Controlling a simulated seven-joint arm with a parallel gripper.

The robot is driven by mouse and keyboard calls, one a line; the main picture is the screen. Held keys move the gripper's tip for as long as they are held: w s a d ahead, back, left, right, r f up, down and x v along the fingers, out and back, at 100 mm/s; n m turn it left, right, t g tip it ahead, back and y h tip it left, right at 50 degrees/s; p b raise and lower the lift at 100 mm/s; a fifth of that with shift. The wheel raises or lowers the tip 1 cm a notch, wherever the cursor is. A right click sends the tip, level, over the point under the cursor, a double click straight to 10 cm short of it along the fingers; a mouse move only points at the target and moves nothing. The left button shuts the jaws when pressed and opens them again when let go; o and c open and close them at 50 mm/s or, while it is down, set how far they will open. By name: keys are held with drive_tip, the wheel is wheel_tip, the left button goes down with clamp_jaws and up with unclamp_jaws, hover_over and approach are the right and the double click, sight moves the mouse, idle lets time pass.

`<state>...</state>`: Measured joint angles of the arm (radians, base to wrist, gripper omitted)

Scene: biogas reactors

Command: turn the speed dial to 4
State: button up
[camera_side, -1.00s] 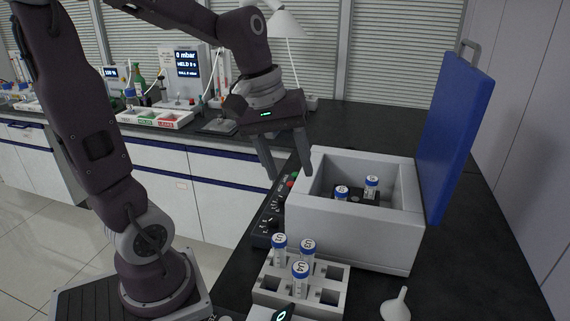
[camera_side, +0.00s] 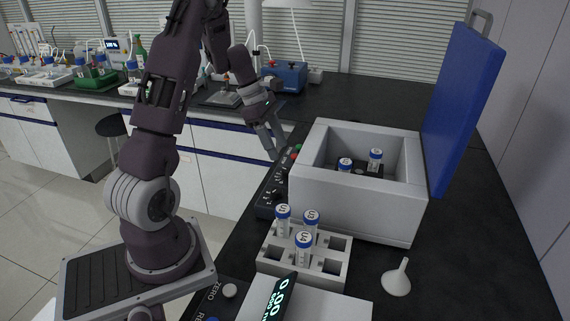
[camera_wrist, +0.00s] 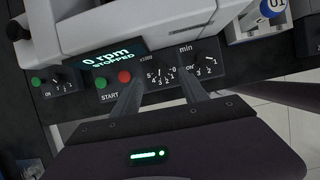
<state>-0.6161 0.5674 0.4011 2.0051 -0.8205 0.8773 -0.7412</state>
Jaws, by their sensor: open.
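The speed dial (camera_wrist: 160,73) is on the black front panel in the wrist view, with a scale marked x1000 and numbers up to 5. My gripper (camera_wrist: 160,82) is open, with its two fingers on either side of this scale. I cannot tell whether they touch the dial, and the pointer is too small to read. The display (camera_wrist: 103,57) reads 0 rpm, STOPPED. In the side view my gripper (camera_side: 277,155) points down at the far end of the panel (camera_side: 270,196), left of the grey box (camera_side: 352,205).
A min dial (camera_wrist: 205,68) sits right of the speed dial. A green START button (camera_wrist: 101,82) and a red button (camera_wrist: 125,76) sit to its left. A rack (camera_side: 335,268) with several blue-capped tubes and a funnel (camera_side: 397,280) stand in front. A blue lid (camera_side: 462,110) stands open.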

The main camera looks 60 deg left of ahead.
sight(286, 169)
drive_tip(key=x, duration=0.7)
drive_tip(key=shift+a+f, duration=0.15)
drive_tip(key=shift+f, duration=0.05)
clamp_jaws()
